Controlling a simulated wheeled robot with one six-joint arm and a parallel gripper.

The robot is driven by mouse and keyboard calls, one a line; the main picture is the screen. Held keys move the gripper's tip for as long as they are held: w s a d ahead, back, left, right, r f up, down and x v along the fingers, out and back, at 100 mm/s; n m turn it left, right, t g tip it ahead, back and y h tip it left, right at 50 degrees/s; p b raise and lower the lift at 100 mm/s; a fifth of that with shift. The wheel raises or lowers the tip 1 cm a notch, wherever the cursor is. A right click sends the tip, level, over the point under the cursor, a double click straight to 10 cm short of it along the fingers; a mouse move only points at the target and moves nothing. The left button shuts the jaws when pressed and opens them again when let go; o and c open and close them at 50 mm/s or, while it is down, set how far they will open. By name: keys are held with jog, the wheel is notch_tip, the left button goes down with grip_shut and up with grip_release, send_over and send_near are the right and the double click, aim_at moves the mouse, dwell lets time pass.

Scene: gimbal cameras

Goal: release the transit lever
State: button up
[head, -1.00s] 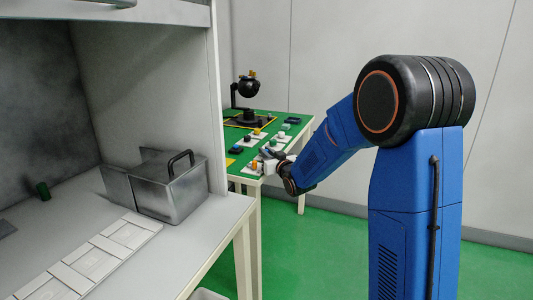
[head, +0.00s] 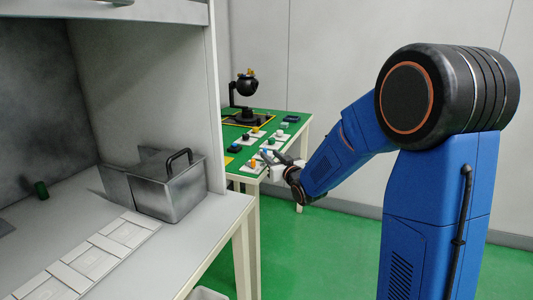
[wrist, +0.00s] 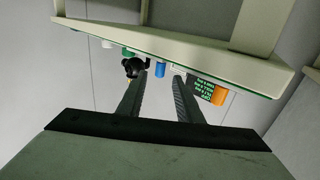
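The gimbal camera (head: 246,86) is a black ball on a dark stand with a curved side arm, at the far end of the green table in the head view. A small orange part (head: 251,72) shows on its top; I cannot tell whether this is the transit lever. A round black shape (wrist: 134,66), probably the gimbal, shows small in the wrist view. My gripper (head: 270,160) is at the table's near right edge, well short of the gimbal. In the wrist view my gripper (wrist: 161,77) has its two fingers apart with nothing held.
The green table (head: 239,182) carries several small coloured knobs on white plates. A blue knob (wrist: 160,69) and an orange one (wrist: 218,96) show in the upside-down wrist view. A grey bench (head: 215,215) with a metal box (head: 170,190) stands at left. Green floor is clear.

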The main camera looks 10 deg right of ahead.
jog(key=v, duration=1.1)
jog(key=shift+s, duration=0.2)
jog(key=s+d+f+m+g+h, duration=0.1)
jog(key=s+g, duration=0.5)
jog(key=s, duration=1.3)
jog(key=s+d+f+m+g+h, duration=0.1)
jog(key=s+f+g, duration=0.3)
jog(key=s, duration=1.5)
jog(key=g+h, duration=0.1)
jog(key=g, duration=0.1)
jog(key=shift+d+g+h, duration=0.4)
jog(key=shift+s+f, duration=0.1)
jog(key=shift+f, duration=0.05)
jog(key=shift+c, duration=0.5)
